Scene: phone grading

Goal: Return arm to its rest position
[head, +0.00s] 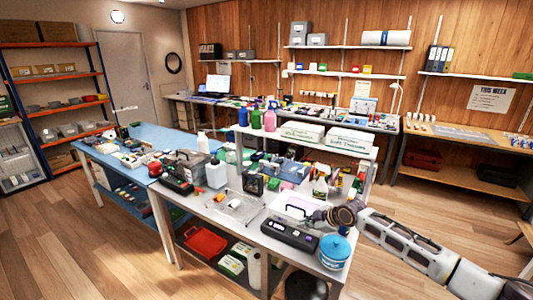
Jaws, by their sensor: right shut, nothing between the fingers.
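My right arm reaches in from the lower right. Its gripper (308,217) is over the right end of the white worktable (258,222). It is small and partly lost against the clutter behind it. It is shut, with nothing seen held in it. It is close to a white sheet or tray with a dark edge (296,206), but I cannot tell whether they touch. My left gripper is not in view.
A black device with a small display (289,236) and a blue round tub (334,248) stand near the gripper and forearm. Bottles (320,187) and boxes crowd the table behind. A blue table (118,166) adjoins at left. Wooden floor at lower left is clear.

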